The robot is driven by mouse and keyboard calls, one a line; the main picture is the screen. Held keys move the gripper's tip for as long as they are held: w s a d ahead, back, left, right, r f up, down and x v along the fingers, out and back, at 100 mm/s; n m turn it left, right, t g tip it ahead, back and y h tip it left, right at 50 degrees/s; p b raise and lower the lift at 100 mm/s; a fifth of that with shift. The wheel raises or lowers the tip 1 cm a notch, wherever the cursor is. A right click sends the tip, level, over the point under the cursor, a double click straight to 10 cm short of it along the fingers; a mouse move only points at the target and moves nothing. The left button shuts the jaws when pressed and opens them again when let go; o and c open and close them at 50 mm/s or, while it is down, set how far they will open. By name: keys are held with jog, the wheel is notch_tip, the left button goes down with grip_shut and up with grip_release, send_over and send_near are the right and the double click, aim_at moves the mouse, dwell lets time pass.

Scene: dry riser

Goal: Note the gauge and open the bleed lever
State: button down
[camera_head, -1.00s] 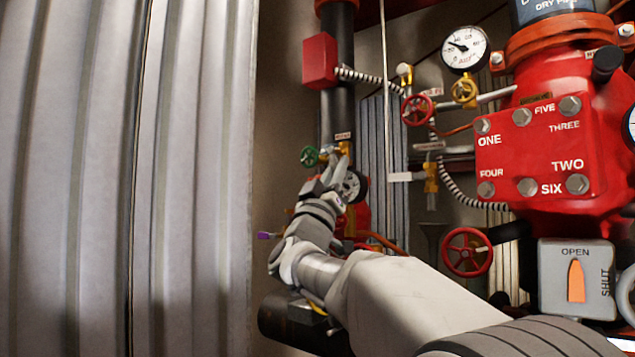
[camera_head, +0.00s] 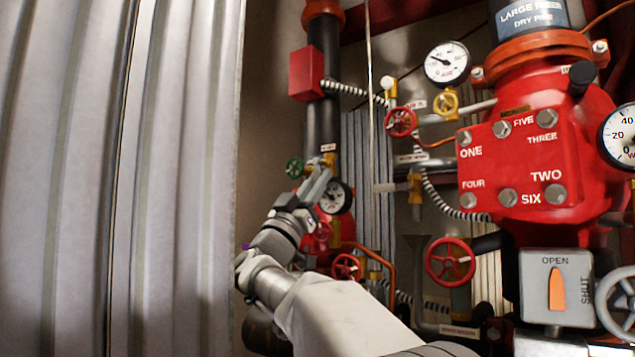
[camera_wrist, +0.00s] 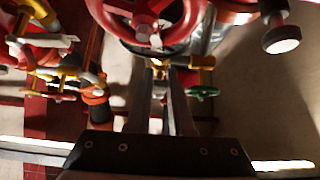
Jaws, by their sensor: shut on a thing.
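My gripper (camera_head: 325,171) reaches up to a brass valve fitting (camera_head: 329,160) on the dark pipe, beside a small green handwheel (camera_head: 295,168). In the wrist view, its two fingers (camera_wrist: 160,72) are close together around a small brass piece (camera_wrist: 159,67); the green wheel (camera_wrist: 203,92) is to their right. I cannot tell whether that piece is the bleed lever. A small white gauge (camera_head: 335,197) sits just below right of the fingers. Another gauge (camera_head: 447,63) is higher up, its needle pointing upper left; its reading is too small to be sure of.
A big red valve body (camera_head: 520,160) and a grey OPEN/SHUT plate (camera_head: 556,288) fill the right. Red handwheels (camera_head: 450,262) and striped hoses stand close by. A purple tip (camera_head: 245,246) shows beside my wrist. Corrugated metal (camera_head: 120,180) closes off the left.

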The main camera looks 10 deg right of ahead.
jog(key=c, duration=0.8)
grip_release()
jog(key=shift+n, duration=0.3)
